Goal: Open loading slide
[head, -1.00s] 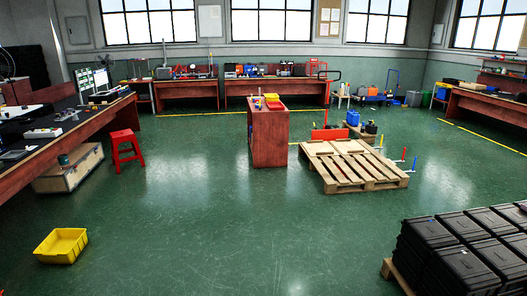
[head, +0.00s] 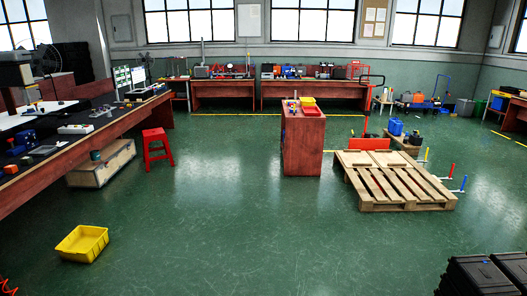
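I cannot make out a loading slide or a curved conveyor in the head view. My gripper is not in view either, so its state does not show.
A yellow bin (head: 82,243) lies on the floor at lower left. A long workbench (head: 140,121) runs along the left, with a red stool (head: 157,147) beside it. A red-brown cabinet (head: 302,146) and a wooden pallet (head: 405,198) stand mid-room. Black crates (head: 480,275) fill the lower right corner. The central floor is clear.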

